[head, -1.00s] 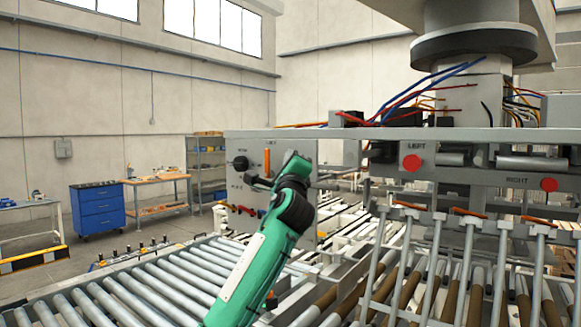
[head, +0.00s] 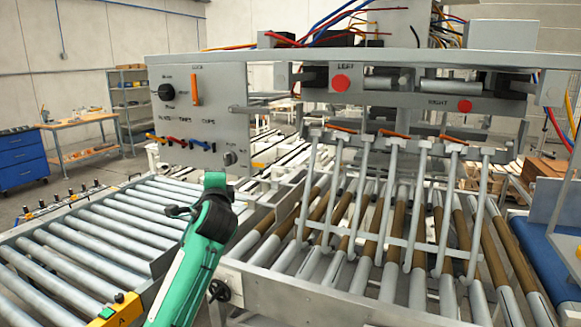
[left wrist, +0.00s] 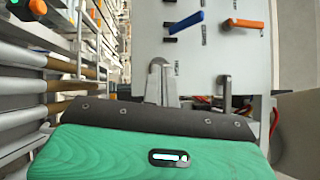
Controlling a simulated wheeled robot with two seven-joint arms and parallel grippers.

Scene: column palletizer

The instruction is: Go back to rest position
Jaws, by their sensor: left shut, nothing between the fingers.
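My left arm (head: 190,255), green with dark joints, rises from the bottom of the head view. My right gripper is not in view.
A roller conveyor (head: 70,255) lies at left, with a yellow block (head: 118,312) on its near edge. The metal frame with slanted bars (head: 365,200) and red buttons (head: 341,82) fills the middle and right. A blue belt (head: 545,250) is at far right.

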